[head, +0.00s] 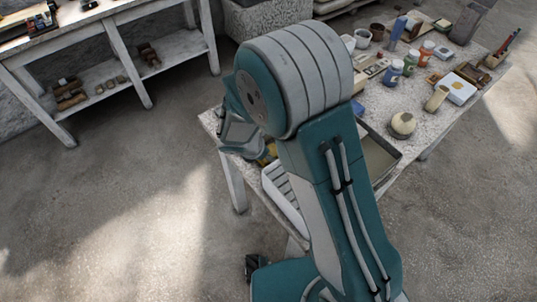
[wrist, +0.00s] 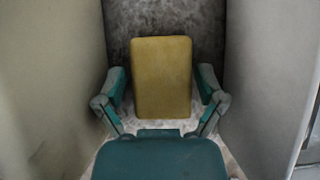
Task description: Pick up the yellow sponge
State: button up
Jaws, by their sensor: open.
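The yellow sponge (wrist: 161,110) is a rounded rectangular block, seen large in the middle of the wrist view. My gripper (wrist: 161,84) is open, with one teal and grey finger on each side of the sponge. A narrow gap shows between each finger and the sponge, so I see no grip on it. In the head view my gripper (head: 238,130) is over the near left end of the speckled table, mostly covered by my arm. A small patch of yellow (head: 269,152) shows beside it, probably the sponge.
Pale surfaces (wrist: 265,80) rise close on both sides in the wrist view. A white ribbed tray (head: 283,192) and a shallow grey tray (head: 382,160) lie near my arm. Paint jars (head: 393,72), a sphere on a base (head: 402,125) and tools fill the table's far part.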

jog(key=c, duration=0.6)
jog(key=shift+o, duration=0.2)
notch_tip(320, 180, up, 18)
dwell(0.4)
